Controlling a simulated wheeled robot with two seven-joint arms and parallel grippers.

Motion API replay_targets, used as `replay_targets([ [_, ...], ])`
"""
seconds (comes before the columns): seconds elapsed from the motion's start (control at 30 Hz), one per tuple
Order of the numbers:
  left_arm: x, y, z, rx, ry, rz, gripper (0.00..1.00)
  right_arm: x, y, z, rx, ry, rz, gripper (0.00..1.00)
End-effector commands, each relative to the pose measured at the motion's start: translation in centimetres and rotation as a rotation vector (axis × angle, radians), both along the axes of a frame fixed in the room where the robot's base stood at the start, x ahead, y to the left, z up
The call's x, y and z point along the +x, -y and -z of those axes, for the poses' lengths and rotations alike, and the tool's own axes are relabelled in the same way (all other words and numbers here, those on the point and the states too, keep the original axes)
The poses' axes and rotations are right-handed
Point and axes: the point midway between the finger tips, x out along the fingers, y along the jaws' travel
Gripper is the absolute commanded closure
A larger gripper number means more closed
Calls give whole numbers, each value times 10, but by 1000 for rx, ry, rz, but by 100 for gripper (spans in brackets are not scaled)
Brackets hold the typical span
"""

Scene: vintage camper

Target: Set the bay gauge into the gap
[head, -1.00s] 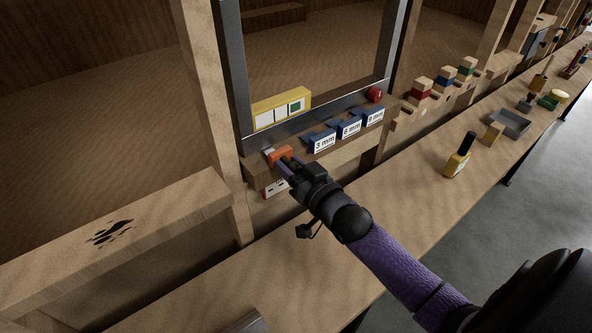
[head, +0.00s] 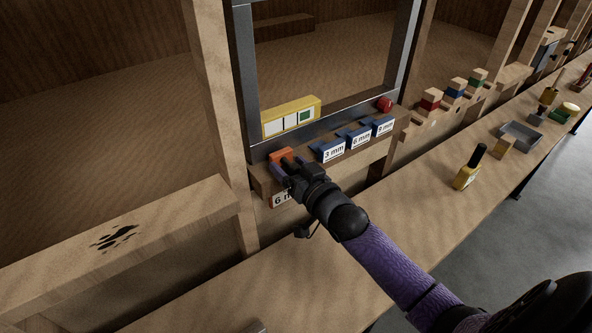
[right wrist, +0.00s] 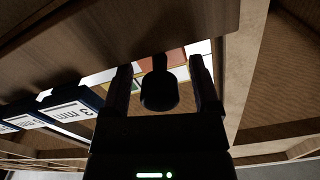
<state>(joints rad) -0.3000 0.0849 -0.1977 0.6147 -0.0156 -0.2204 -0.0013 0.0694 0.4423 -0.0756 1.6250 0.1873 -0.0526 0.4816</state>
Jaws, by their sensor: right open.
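In the right wrist view, the orange block (right wrist: 163,57) shows beyond the two spread fingers (right wrist: 163,75). A dark rounded piece is between them; I cannot tell what it is. The gap is not clearly visible behind the block and fingers. My left gripper is not in view.
Blue holders labelled 3 mm (head: 331,154), 6 mm (head: 360,141) and 9 mm (head: 383,128) stand to the right on the ledge.

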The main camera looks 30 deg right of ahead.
Motion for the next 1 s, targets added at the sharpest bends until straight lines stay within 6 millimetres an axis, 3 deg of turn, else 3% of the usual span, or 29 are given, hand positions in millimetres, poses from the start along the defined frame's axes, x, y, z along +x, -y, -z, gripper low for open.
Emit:
replay_targets([
  [0.4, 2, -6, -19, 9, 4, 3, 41, -80, 6, -1, 0, -4, 0, 22],
  [0.5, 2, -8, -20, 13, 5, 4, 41, -92, 7, 0, 1, -2, 0, 22],
  [1.0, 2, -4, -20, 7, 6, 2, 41, -96, 7, 0, 0, 0, -1, 22],
])
